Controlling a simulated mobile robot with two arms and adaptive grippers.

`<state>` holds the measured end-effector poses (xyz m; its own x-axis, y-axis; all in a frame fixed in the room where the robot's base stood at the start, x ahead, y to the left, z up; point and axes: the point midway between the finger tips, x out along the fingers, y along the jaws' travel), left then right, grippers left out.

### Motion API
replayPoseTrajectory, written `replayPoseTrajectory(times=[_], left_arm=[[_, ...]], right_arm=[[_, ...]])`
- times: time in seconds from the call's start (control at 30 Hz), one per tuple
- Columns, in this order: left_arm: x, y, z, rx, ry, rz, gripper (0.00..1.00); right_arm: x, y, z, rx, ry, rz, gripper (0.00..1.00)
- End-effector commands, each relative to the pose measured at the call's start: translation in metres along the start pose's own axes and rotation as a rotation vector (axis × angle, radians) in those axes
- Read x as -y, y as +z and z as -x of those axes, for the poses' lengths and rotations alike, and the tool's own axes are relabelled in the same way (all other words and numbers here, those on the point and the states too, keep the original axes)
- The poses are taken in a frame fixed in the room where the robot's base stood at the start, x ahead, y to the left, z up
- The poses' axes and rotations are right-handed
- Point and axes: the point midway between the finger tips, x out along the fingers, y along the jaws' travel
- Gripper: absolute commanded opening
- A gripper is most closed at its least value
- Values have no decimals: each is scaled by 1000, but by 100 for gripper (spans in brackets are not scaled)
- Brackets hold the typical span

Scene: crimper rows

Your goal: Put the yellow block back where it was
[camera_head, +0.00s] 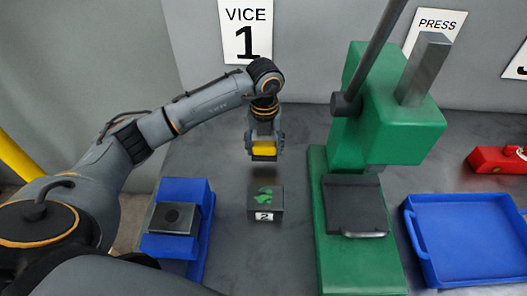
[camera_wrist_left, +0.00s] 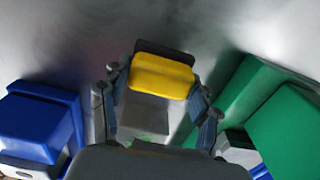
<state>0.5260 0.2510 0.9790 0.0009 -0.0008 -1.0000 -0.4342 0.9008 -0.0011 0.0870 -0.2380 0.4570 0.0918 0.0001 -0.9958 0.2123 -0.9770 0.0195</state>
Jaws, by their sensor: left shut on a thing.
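The yellow block (camera_head: 264,149) is held between the fingers of my left gripper (camera_head: 264,145), which is shut on it. The gripper points down, above the grey bench and a little behind the dark block marked 2 (camera_head: 265,204). In the left wrist view the yellow block (camera_wrist_left: 162,76) sits between the two fingers (camera_wrist_left: 160,95). A dark edge shows behind it. The block marked 2 has green patches on top and stands on the bench. My right gripper is in neither view.
A blue vice (camera_head: 207,215) stands left of the marked block, under the sign "VICE 1" (camera_head: 246,30). A green press (camera_head: 395,130) with a dark plate stands to the right. A blue tray (camera_head: 470,240) and a red object (camera_head: 497,160) lie farther right.

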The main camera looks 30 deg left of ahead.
Motion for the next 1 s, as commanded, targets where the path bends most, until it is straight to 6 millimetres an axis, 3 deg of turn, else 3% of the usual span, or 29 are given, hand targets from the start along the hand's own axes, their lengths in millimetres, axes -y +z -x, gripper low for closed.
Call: replayPoseTrajectory(times=[0.23,0.63,0.67,0.73,0.77,1.0], left_arm=[[-3,2,-30,-2,2,1,32],[-3,3,-39,0,1,0,32],[-3,3,-38,0,1,0,66],[-3,3,-38,0,2,0,80],[-3,3,-38,0,2,0,84],[-3,3,-38,-1,2,1,84]], right_arm=[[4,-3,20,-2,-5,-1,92],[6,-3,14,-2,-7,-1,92],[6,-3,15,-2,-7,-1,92],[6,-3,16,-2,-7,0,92],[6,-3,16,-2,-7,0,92],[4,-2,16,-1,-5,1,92]])
